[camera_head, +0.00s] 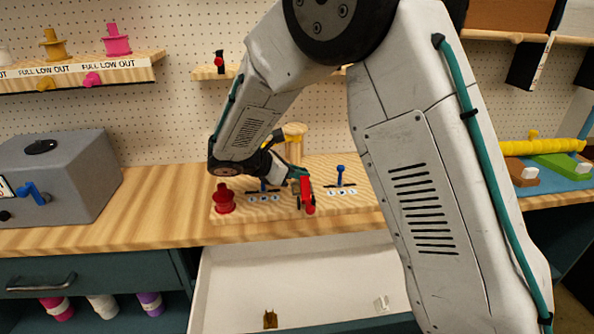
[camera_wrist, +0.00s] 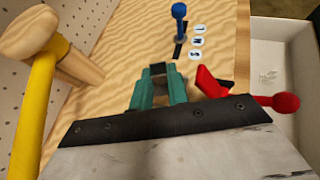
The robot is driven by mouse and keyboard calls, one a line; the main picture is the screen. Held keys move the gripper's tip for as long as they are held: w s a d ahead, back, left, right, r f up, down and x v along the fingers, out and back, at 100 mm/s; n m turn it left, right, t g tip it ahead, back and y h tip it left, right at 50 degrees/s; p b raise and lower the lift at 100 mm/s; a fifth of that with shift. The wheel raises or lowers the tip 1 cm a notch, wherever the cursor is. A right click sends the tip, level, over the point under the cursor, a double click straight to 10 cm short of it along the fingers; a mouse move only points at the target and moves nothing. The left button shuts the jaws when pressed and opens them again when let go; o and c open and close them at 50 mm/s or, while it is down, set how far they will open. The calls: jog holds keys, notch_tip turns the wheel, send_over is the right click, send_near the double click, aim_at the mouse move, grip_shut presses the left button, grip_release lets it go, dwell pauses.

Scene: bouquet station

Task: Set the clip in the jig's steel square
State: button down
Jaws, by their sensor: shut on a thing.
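My gripper (camera_wrist: 158,92) has teal fingers and is shut on a small dark piece, which I take to be the clip (camera_wrist: 158,70). It is at the wooden jig board, low over the wood. In the head view my gripper (camera_head: 301,178) is beside the red lever, and the clip cannot be made out. The jig (camera_head: 235,213) is a pale wood board on the bench. Its red lever (camera_head: 308,197) also shows right of my fingers in the wrist view (camera_wrist: 210,84). The steel square cannot be told apart; my fingers may hide it.
Blue-knobbed posts (camera_head: 340,175) with round size labels stand on the board. A red spool (camera_head: 224,199) is at its left end. A wooden-topped yellow post (camera_wrist: 36,90) stands close left of my gripper. The open white drawer (camera_head: 230,285) below holds a brown clip (camera_head: 270,319) and a pale one (camera_head: 381,303).

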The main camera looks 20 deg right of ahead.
jog(key=shift+f, duration=0.25)
jog(key=c, duration=1.6)
grip_release()
jog(key=shift+r, duration=0.35)
jog(key=v, duration=1.2)
jog(key=shift+r, duration=0.35)
